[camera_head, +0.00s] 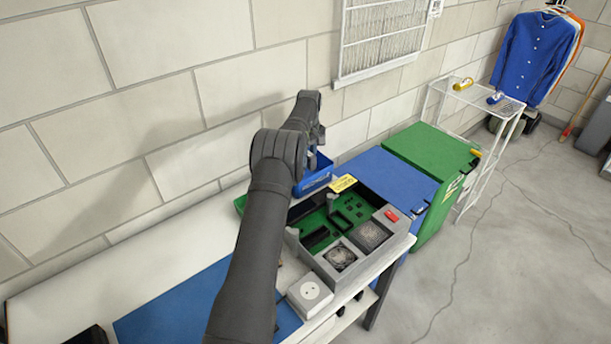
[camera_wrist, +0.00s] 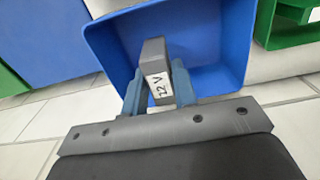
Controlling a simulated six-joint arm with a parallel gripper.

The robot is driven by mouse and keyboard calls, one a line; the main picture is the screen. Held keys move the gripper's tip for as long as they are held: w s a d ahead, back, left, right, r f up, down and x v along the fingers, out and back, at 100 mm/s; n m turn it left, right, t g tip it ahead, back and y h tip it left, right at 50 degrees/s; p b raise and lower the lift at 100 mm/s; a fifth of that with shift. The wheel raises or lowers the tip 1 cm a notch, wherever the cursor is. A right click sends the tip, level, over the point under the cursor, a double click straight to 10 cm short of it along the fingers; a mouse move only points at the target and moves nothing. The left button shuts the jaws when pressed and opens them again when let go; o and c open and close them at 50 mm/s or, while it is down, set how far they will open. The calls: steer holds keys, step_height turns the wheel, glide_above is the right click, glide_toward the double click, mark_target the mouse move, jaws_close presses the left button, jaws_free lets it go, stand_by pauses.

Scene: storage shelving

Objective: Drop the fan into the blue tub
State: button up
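The blue tub (camera_head: 316,178) stands at the back of the bench against the wall. In the wrist view the tub (camera_wrist: 215,35) opens beyond my fingers. My gripper (camera_wrist: 157,85) is shut on a grey block-like part with a white "12 V" label, which I take to be the fan (camera_wrist: 153,55), seen edge-on. It is over the tub's opening, inside its outline in the wrist view; I cannot tell its height above the floor of the tub. In the head view my gripper (camera_head: 312,160) is at the tub, mostly hidden by my arm.
A grey and green device case (camera_head: 300,238) with two round-grilled square parts (camera_head: 341,257) sits in front of the tub. A yellow label (camera_head: 343,183), a white socket (camera_head: 310,292) and a blue mat (camera_head: 165,312) are nearby. Blue (camera_head: 390,172) and green (camera_head: 430,150) bins stand to the right.

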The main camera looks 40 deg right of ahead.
steer(key=o, duration=0.4)
steer(key=shift+r, duration=0.1)
step_height(320, 180, up, 17)
steer(key=shift+r, duration=0.15)
stand_by(0.7)
step_height(320, 180, down, 16)
steer(key=shift+f, duration=0.1)
stand_by(0.6)
